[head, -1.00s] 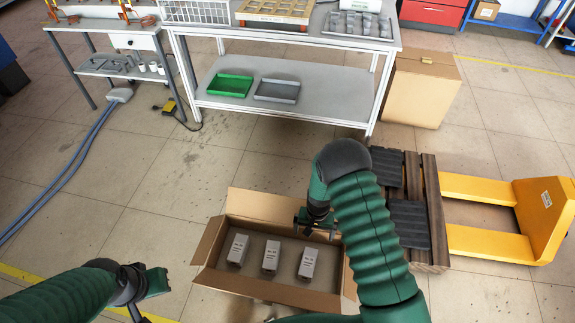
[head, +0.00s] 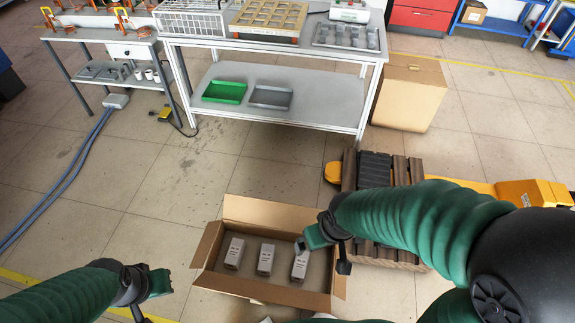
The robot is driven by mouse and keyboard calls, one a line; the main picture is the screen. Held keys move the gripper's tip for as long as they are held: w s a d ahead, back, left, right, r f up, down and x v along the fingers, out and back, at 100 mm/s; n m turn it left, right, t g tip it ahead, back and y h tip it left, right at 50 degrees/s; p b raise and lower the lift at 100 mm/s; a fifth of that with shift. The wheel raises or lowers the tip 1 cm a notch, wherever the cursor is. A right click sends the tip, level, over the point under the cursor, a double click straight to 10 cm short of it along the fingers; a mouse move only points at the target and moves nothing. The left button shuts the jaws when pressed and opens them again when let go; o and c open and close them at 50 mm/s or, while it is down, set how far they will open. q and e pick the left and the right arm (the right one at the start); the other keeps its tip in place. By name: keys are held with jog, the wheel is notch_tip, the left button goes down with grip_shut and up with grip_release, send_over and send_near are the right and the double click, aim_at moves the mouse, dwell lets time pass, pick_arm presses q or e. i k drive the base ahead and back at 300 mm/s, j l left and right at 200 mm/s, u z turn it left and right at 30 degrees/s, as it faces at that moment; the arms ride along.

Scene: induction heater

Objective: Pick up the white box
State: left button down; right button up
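Three small whitish-grey boxes with dark print stand in a row inside an open cardboard carton (head: 213,245): the left box (head: 235,253), the middle box (head: 265,260) and the right box (head: 300,266). My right gripper (head: 322,240) is over the carton's right side, by the upper end of the right box, partly covering it. I cannot tell whether it touches that box, and its finger gap is not clear. My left gripper (head: 150,292) hangs to the left of the carton, away from the boxes; its finger gap is not clear either.
A wooden pallet with dark slats (head: 374,170) on a yellow pallet jack (head: 530,192) stands right of the carton. Behind is a workbench (head: 320,95) with a green tray (head: 225,90) and a grey tray (head: 271,95) on its shelf.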

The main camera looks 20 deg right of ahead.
aim_at(301, 264)
jog(key=k+l+z, duration=0.25)
jog(key=k, duration=0.15)
jog(key=k+l+z, duration=0.2)
jog(key=k, duration=0.25)
jog(key=j, duration=0.1)
